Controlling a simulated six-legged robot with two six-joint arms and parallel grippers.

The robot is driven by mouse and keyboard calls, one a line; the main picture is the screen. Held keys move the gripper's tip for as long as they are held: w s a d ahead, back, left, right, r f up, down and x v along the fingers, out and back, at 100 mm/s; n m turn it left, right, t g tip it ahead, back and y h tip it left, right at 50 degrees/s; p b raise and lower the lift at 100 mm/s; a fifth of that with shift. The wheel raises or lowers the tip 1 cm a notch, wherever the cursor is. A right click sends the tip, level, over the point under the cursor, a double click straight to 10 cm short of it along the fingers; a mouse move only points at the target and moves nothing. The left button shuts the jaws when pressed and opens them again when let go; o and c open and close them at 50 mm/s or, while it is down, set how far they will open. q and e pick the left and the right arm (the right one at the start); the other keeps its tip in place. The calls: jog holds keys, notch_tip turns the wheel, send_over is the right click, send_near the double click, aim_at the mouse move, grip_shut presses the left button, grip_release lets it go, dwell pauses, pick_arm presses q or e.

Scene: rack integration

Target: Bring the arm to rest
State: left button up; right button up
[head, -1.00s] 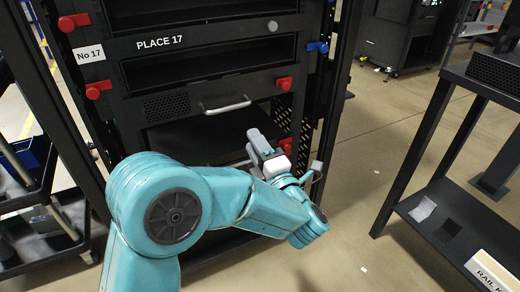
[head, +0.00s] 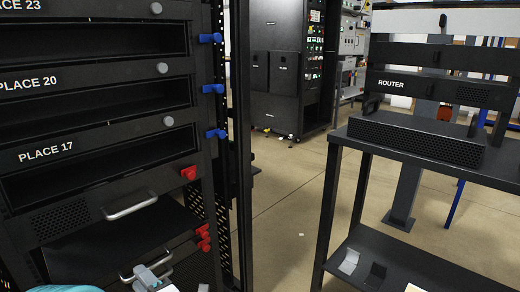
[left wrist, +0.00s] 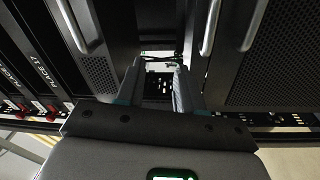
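My left gripper (head: 148,278) shows only in part at the bottom edge of the head view, in front of the lower rack. A bit of my teal arm shows at the bottom left corner. In the left wrist view, the two fingers of the left gripper (left wrist: 157,84) stand apart with a gap between them, and I see nothing held. My right gripper is in neither view.
The black rack (head: 100,127) with PLACE 17, 20 and 23 bays fills the left. Metal handles (head: 131,207) and red (head: 189,174) and blue (head: 215,133) knobs stick out from it. A black shelf table (head: 345,133) with a ROUTER unit (head: 420,90) stands right. Floor between is clear.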

pick_arm(q)
notch_tip(320, 180, down, 16)
jog(key=s+r+m+h, duration=0.1)
jog(key=m+h, duration=0.6)
jog(key=s+d+f+m+g+h, duration=0.1)
jog(key=s+d+f+m+h, duration=0.15)
jog(key=f, duration=0.35)
jog(key=s+d+f+m+g+h, duration=0.2)
jog(key=s+f+m+h, duration=0.1)
jog(key=s+f, duration=0.15)
jog(key=s+d+f+m+g+h, duration=0.35)
jog(key=s+d+m, duration=0.2)
jog(key=s, duration=0.25)
jog(key=s+d+f+m+g+h, duration=0.2)
jog(key=s+d+m+g+h, duration=0.15)
jog(key=s+d+m, duration=0.35)
notch_tip(320, 180, up, 30)
jog(key=s+n+g+p, duration=0.1)
jog(key=p, duration=2.9)
jog(key=shift+s+f, duration=0.25)
jog(key=shift+s, duration=0.15)
jog(key=shift+a, duration=0.1)
